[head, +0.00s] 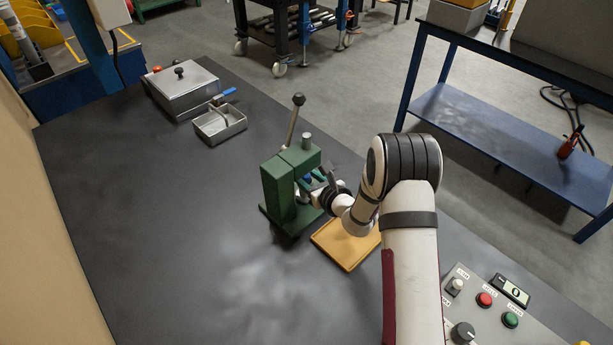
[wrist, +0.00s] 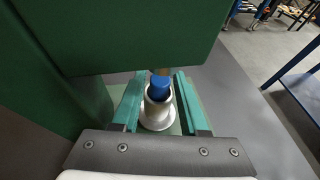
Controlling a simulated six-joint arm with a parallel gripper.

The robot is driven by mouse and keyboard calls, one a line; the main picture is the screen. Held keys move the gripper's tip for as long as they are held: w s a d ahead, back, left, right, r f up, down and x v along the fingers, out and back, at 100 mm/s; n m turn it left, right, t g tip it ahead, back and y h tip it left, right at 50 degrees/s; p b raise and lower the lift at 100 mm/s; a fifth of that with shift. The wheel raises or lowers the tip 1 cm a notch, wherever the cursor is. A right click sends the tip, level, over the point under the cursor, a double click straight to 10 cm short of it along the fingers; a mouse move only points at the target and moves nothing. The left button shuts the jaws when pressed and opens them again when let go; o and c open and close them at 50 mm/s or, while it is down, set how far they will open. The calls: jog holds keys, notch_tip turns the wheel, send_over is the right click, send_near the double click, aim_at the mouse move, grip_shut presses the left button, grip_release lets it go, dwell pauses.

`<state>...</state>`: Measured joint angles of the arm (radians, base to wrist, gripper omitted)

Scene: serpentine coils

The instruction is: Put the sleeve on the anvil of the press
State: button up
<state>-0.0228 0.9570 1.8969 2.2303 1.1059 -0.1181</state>
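The green press (head: 290,188) stands mid-table, its lever up; its green body also fills the upper wrist view (wrist: 140,35). A pale metal flanged cylinder (wrist: 156,117), seemingly the sleeve, stands upright under the press head. A blue piece (wrist: 160,87) sits in its top, below a metal ram end. My gripper (wrist: 161,78) reaches into the press from the right in the head view (head: 313,183). Its two teal-padded fingers lie on either side of the cylinder, with slight gaps visible. The anvil is hidden beneath the cylinder, and I cannot tell how it is seated.
A wooden tray (head: 338,252) lies empty in its visible part, right of the press, under my arm. A lidded metal box (head: 183,88) and an open divided bin (head: 219,125) stand at the back left. A control panel (head: 500,312) is at front right. The left table is clear.

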jog(key=shift+o, duration=0.7)
jog(key=v, duration=1.1)
jog(key=s+a+r+n+g+y, duration=0.2)
jog(key=s+a+r+n+y, duration=0.3)
jog(key=r, duration=0.3)
jog(key=s+a+r+n+g, duration=0.35)
jog(key=s+n, duration=0.25)
jog(key=s, duration=0.2)
jog(key=s+a+r+n+g, duration=0.2)
jog(key=s+n+g, duration=0.35)
jog(key=s, duration=0.25)
jog(key=s+d+f+n+h, duration=0.2)
jog(key=s+d+n+h, duration=0.5)
jog(key=s+d+h, duration=0.3)
jog(key=s+d, duration=0.2)
jog(key=d, duration=0.1)
jog(key=shift+s+d+n+g, duration=0.2)
jog(key=shift+d+n+g, duration=0.05)
jog(key=shift+n+g, duration=0.15)
